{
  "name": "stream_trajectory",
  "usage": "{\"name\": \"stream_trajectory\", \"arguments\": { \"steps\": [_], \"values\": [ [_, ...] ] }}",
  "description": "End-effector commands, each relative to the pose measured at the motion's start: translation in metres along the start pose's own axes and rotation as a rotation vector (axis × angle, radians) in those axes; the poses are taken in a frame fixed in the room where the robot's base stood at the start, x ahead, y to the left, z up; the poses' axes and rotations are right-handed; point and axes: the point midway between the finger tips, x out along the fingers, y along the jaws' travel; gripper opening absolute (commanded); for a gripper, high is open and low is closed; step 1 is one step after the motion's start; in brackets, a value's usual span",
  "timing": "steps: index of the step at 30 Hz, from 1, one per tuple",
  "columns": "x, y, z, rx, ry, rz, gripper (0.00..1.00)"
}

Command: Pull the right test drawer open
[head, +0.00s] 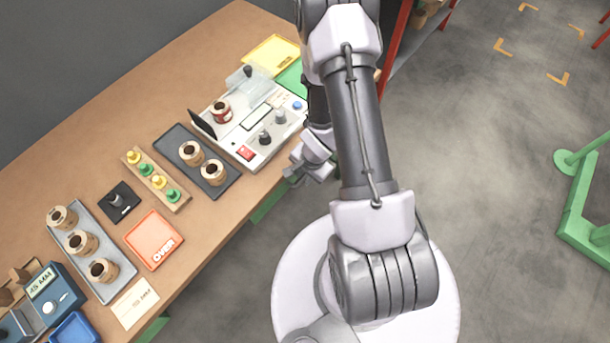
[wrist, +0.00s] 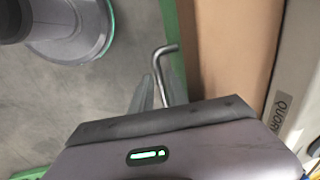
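My gripper (head: 306,174) is beside the front edge of the workbench, just in front of the grey tester, in the head view. In the wrist view its two thin fingers (wrist: 161,82) stand apart, so it looks open. A bent metal rod (wrist: 158,70), which looks like a handle, shows between the fingers with its end turned to the right. I cannot tell whether either finger touches it. The drawer front itself is not clearly seen in either view. The tester (head: 232,142) has knobs, a red switch and a coil on top.
The workbench (head: 92,152) carries a dark tray (head: 176,140) with two coils, a peg strip (head: 156,181), an orange OVER tray (head: 153,239) and a grey tray (head: 115,288) with coils. Red shelving (head: 400,35) stands beyond my arm.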

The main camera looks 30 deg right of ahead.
Motion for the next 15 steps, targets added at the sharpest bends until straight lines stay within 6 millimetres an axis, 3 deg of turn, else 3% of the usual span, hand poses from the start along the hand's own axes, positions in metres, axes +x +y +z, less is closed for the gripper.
{"name": "stream_trajectory", "arguments": {
  "steps": [3, 6, 15],
  "values": [
    [-0.0004, -0.0001, -0.0001, 0.000, 0.000, 0.000, 0.18],
    [-0.0005, -0.0001, 0.0000, 0.000, 0.000, 0.000, 0.00],
    [-0.0005, -0.0001, -0.0001, 0.000, 0.000, 0.000, 0.00]
  ]
}}
